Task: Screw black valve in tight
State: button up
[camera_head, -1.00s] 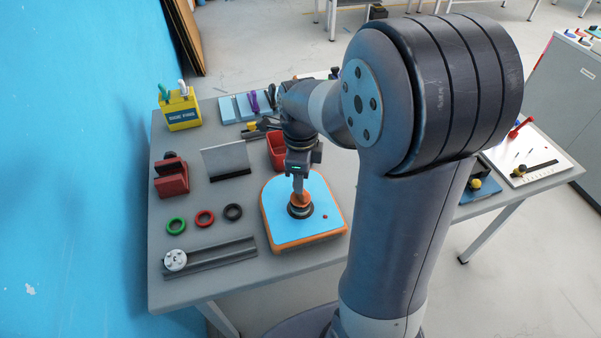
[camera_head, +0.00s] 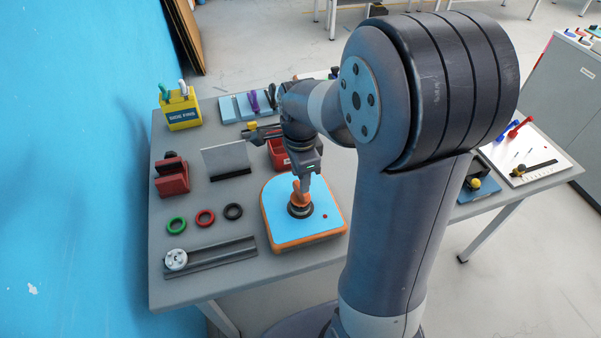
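The inflatable board (camera_head: 284,233) lies on the grey table, with a light blue top and an orange edge. The black valve (camera_head: 300,211) sits in the middle of its top as a dark ring. An orange piece (camera_head: 299,196) stands up at the valve's centre. My gripper (camera_head: 301,190) points down over the valve, with its fingers at the orange piece. I cannot tell at this size whether the fingers are closed on it. My gripper hides part of the valve's far side.
Left of the board lie green (camera_head: 176,225), red (camera_head: 204,218) and black (camera_head: 233,211) rings. A grey rail (camera_head: 215,257) with a round silver piece is in front of them. A red bin (camera_head: 279,152) stands close behind my gripper. A red vise-like block (camera_head: 172,178) and a yellow box (camera_head: 181,110) stand farther left.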

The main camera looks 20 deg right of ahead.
jog(key=n, duration=0.4)
dwell(0.3)
jog(key=shift+n, duration=2)
jog(key=shift+n+p, duration=0.35)
jog(key=shift+n, duration=1.65)
